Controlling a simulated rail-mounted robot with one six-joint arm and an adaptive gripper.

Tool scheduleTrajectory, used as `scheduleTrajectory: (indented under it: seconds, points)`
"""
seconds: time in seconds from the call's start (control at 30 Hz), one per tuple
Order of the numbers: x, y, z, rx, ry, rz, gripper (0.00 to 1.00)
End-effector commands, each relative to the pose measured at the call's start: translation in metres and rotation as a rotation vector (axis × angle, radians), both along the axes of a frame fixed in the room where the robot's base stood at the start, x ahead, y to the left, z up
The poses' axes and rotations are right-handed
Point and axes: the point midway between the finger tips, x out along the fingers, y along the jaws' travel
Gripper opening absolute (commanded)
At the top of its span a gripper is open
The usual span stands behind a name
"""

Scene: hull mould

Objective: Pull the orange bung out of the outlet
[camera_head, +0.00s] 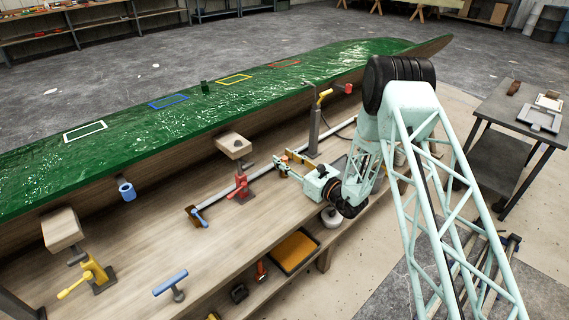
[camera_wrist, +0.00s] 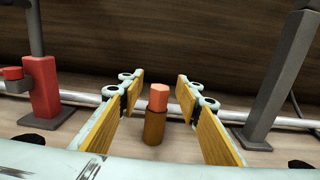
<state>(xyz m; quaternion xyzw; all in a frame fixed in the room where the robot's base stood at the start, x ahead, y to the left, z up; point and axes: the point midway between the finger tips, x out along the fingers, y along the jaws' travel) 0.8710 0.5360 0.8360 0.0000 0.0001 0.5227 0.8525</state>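The orange bung (camera_wrist: 158,97) sits upright in the top of a short brown outlet (camera_wrist: 154,128), in the middle of the wrist view. My gripper (camera_wrist: 161,90) is open, with one yellow-padded finger on each side of the bung. Gaps show between the bung and both pads, so it is not gripped. In the head view my gripper (camera_head: 283,168) is low over the wooden bench, beneath the edge of the green hull mould (camera_head: 190,105). There the bung is small and hard to tell from the fingers.
A red clamp (camera_head: 241,190) stands left of my gripper, and a grey post (camera_head: 314,132) with a yellow handle stands to the right. A pale pipe (camera_wrist: 88,97) runs behind the outlet. An orange-lined tray (camera_head: 295,251) lies on the shelf below.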

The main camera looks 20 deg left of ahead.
Motion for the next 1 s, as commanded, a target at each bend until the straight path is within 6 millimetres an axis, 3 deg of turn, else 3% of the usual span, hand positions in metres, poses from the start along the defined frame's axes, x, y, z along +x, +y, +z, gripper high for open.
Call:
scheduleTrajectory:
  seconds: [0.17, 0.43, 1.0]
  points:
    - [0.0000, -0.0001, -0.0001, 0.000, 0.000, 0.000, 0.32]
    - [0.0000, -0.0001, -0.0001, 0.000, 0.000, 0.000, 0.08]
    - [0.0001, 0.0000, 0.0058, 0.000, -0.001, 0.000, 0.07]
